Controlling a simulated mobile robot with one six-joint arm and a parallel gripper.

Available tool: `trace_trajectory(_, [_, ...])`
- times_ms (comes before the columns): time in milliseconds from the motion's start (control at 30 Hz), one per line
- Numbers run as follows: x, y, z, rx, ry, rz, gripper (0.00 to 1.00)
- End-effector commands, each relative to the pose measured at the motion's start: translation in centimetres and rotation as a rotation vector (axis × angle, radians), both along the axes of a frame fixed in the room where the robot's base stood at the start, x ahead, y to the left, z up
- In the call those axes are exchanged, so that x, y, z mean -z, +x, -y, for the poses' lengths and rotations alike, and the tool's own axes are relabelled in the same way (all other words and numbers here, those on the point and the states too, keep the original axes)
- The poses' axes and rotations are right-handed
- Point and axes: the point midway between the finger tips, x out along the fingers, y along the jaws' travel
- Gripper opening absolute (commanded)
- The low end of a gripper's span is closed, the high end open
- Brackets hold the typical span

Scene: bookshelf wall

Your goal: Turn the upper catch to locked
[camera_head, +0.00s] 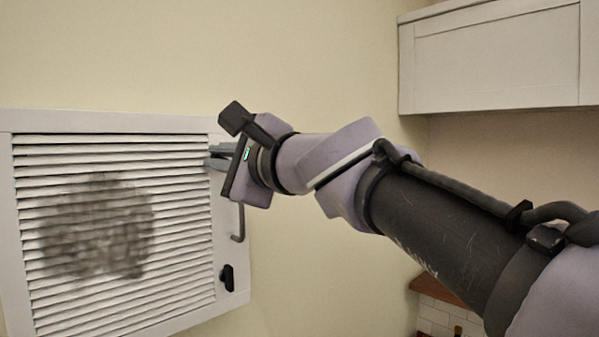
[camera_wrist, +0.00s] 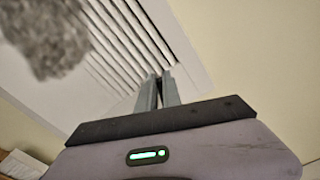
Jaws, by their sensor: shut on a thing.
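A white louvred vent panel (camera_head: 232,255) is on the wall at the left of the head view, and its frame fills the upper part of the wrist view (camera_wrist: 60,95). My gripper (camera_head: 212,158) is at the upper right of the panel frame. Its two grey fingers show in the wrist view (camera_wrist: 160,78), close together at the tips against the frame edge beside the slats. They are shut on the upper catch, which the fingers hide, so I cannot tell its angle. The black lower catch (camera_head: 228,278) is on the right frame, lower down, apart from my gripper.
A grey hooked handle (camera_head: 239,225) is on the right side of the panel, below my gripper. A dark dusty patch (camera_head: 98,228) covers the slats' middle. A white wall cabinet (camera_head: 495,62) hangs at the upper right. The plain wall (camera_head: 310,70) above the arm is clear.

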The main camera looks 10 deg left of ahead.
Motion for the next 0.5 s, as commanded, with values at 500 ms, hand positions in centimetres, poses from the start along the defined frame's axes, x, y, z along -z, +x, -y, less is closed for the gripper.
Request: trace_trajectory(500, [0.84,-0.13,-0.11,-0.001,-0.219,0.256,0.0])
